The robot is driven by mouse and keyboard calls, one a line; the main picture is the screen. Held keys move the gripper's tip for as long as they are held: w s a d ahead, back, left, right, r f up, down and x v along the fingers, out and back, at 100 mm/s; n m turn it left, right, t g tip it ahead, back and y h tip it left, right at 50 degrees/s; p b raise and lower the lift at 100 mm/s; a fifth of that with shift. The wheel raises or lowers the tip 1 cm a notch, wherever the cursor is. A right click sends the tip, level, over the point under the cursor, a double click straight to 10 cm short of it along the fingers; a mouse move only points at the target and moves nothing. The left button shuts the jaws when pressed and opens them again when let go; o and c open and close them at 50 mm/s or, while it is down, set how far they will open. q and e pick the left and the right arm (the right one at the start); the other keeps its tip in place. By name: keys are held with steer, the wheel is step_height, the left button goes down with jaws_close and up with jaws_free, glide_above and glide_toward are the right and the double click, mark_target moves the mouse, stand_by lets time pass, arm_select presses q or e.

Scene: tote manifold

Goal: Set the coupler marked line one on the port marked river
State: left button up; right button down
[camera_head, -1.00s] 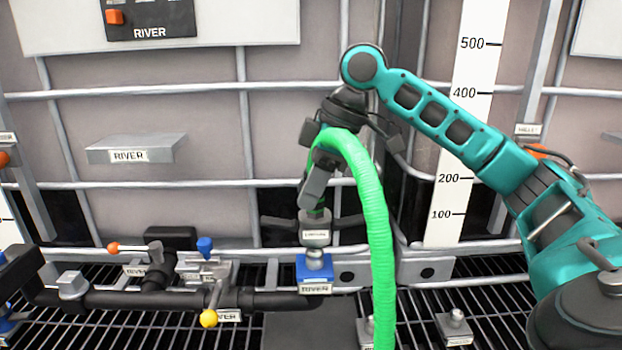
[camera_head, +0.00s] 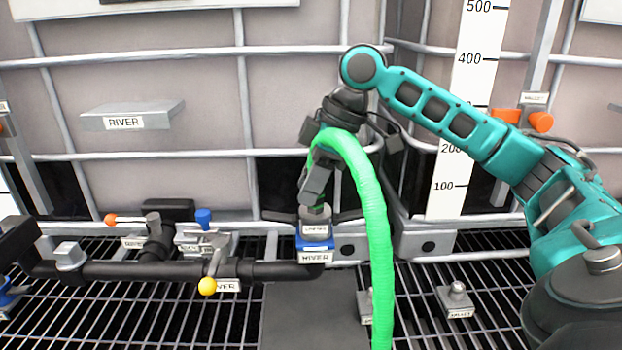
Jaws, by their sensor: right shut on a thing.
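The grey coupler (camera_head: 314,229), with a small label too small to read surely, is upright at the lower end of the green hose's arch. My right gripper (camera_head: 316,204) is shut on its top from above. The coupler sits down over the blue port (camera_head: 315,244), whose front label reads RIVER. The port's metal stub is hidden under the coupler, so I cannot tell how fully it is seated. My left gripper is not in view.
The green hose (camera_head: 372,210) arches over my right gripper and hangs to the lower right. Another fitting (camera_head: 456,299) stands on the grating at right.

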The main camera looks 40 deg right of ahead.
steer(key=c, duration=0.7)
jaws_free()
steer(key=p+v, duration=0.3)
steer(key=v, duration=1)
steer(key=shift+a, duration=0.1)
